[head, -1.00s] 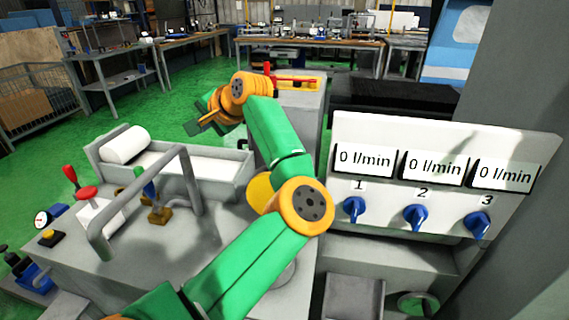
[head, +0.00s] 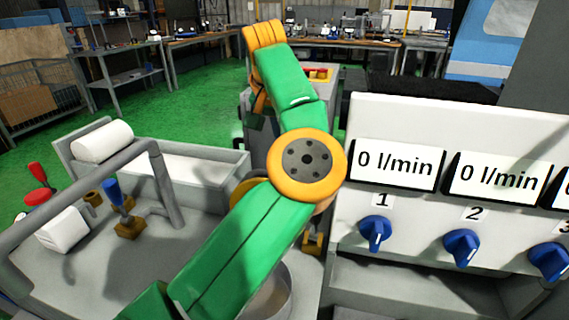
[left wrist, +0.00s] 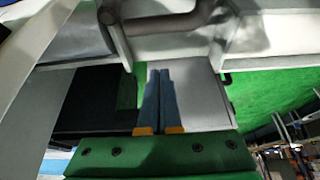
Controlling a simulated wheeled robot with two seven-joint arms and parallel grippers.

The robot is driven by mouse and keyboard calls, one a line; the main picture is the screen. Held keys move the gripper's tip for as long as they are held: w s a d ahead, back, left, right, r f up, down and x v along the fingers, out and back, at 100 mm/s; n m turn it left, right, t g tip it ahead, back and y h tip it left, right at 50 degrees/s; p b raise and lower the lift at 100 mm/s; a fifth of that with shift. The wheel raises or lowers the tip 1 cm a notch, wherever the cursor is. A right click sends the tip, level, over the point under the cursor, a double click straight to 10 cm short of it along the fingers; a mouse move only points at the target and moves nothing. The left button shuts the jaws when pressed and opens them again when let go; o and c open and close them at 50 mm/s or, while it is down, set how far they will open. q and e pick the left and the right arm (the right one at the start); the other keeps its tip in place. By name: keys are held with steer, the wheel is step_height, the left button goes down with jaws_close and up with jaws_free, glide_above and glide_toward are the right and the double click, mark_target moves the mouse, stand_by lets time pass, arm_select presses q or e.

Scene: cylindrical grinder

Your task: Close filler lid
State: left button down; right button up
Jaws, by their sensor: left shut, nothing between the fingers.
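I cannot pick out the filler lid for certain. A round grey opening or rim (head: 283,297) shows at the bottom of the head view, partly hidden by my left arm. A yellow rounded part (head: 246,189) shows beside the arm's elbow; I cannot tell what it is. My left gripper (head: 259,102) is mostly hidden behind its own wrist, near the grey cabinet at the back. In the left wrist view its two fingers (left wrist: 160,88) are together and empty, in front of a pale grey surface (left wrist: 198,98). My right gripper is not in view.
A panel with flow displays (head: 398,165) and blue knobs (head: 375,232) stands on the right. A grey tray with a white roll (head: 102,141), a bent grey pipe (head: 165,187) and a blue-handled lever (head: 116,193) are left. Green floor lies behind.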

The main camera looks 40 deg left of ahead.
arm_select(q)
step_height(320, 180, down, 8)
steer(key=shift+r+b, duration=0.2)
steer(key=shift+b, duration=0.2)
steer(key=shift+a, duration=0.1)
steer(key=shift+a, duration=0.1)
